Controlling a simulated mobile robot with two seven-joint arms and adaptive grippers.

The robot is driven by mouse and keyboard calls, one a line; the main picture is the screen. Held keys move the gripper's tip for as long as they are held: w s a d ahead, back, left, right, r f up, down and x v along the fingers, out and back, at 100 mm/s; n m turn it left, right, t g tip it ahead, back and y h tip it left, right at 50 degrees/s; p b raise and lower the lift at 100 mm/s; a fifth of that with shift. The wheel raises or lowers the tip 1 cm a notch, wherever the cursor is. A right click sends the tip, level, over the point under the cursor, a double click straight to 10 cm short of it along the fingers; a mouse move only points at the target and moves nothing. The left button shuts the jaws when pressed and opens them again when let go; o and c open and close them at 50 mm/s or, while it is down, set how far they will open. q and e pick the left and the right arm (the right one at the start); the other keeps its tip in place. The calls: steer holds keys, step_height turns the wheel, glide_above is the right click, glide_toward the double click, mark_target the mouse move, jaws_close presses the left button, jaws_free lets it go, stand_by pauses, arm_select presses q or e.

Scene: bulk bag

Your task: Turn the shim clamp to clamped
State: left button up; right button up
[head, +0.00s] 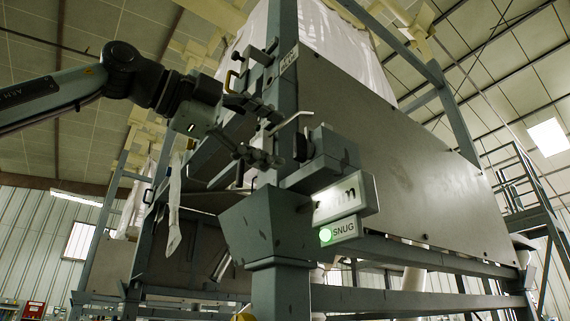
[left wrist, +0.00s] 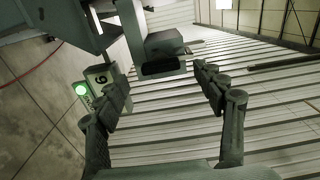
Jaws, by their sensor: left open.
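The shim clamp appears to be the grey block assembly (head: 325,155) on the post, with a thin pale lever (head: 290,120) sticking out to its left. A sign below reads SNUG (head: 343,231), with a lit green lamp (head: 325,235). My left gripper (head: 277,140) is open beside the block's left side, its fingers close to the lever. In the left wrist view, the dark end of the block (left wrist: 160,68) lies ahead between the open fingers (left wrist: 163,80). I cannot tell whether a finger touches the lever. My right gripper is not in view.
A grey steel frame post (head: 283,60) and a large flat panel (head: 400,150) stand right behind the clamp. A white display (head: 345,197) juts out above the SNUG sign. A grey hopper-shaped housing (head: 265,225) sits below.

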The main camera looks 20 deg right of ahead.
arm_select(q)
steer(key=v, duration=0.8)
steer(key=shift+a, duration=0.2)
steer(key=shift+s, duration=0.1)
